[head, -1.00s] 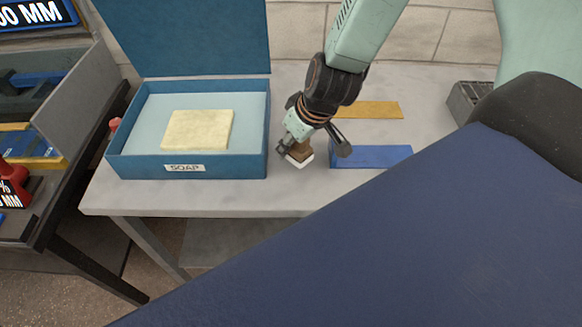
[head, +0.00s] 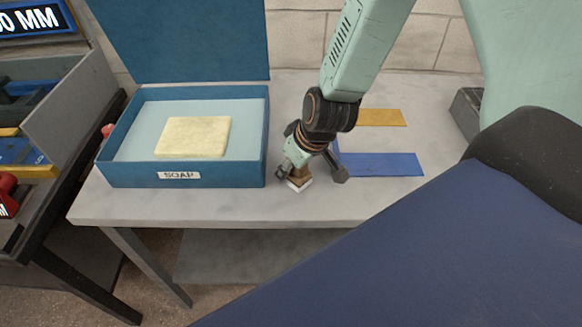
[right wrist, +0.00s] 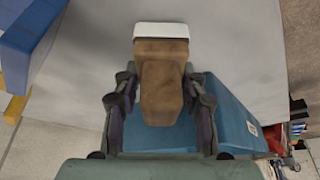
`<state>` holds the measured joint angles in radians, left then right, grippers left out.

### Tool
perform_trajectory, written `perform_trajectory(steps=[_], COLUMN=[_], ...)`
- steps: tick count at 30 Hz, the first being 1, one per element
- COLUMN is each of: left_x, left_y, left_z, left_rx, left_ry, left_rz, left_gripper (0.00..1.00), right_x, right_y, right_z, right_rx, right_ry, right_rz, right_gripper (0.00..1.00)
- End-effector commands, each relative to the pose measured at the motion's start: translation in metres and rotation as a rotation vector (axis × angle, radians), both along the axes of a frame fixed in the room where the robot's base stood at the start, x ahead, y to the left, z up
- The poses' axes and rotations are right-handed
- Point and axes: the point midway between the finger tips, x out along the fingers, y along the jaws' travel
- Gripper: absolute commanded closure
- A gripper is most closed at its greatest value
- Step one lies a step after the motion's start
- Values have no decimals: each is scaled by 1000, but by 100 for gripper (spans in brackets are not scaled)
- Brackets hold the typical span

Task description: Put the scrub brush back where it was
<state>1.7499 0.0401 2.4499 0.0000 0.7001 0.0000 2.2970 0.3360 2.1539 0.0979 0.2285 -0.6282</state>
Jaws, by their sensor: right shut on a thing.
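The scrub brush, a brown wooden block with a white face, shows in the head view (head: 300,182) just right of the soap box, near the bench's front edge. It also shows in the right wrist view (right wrist: 162,75). My right gripper (head: 306,170) is shut on the brush from both sides, white face down. Whether the brush touches the bench top cannot be told. My left gripper is not in view.
An open blue box (head: 110,172) labelled SOAP holds a pale yellow bar (head: 193,137). A blue strip (head: 385,164) and a yellow strip (head: 382,117) lie right of my gripper. A grey block (head: 466,112) stands back right. The bench (head: 235,207) is clear in front.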

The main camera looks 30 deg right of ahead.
Motion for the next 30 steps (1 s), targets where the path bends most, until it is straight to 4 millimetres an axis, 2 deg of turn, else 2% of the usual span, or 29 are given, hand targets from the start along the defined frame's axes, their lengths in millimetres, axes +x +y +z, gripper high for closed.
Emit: perform_trajectory(steps=[3,4,11,22,30], left_x=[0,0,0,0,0], left_y=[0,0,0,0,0], left_z=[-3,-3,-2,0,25], left_rx=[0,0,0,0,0], left_ry=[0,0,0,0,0], left_rz=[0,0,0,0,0], left_gripper=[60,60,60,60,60], right_x=[0,0,0,0,-9], right_y=[0,0,0,0,-2], right_z=[-4,-4,-3,0,27], right_rx=[0,0,0,0,3], right_ry=[0,1,1,1,2], right_rz=[0,0,0,0,-2], right_gripper=[88,56,36,36,36])
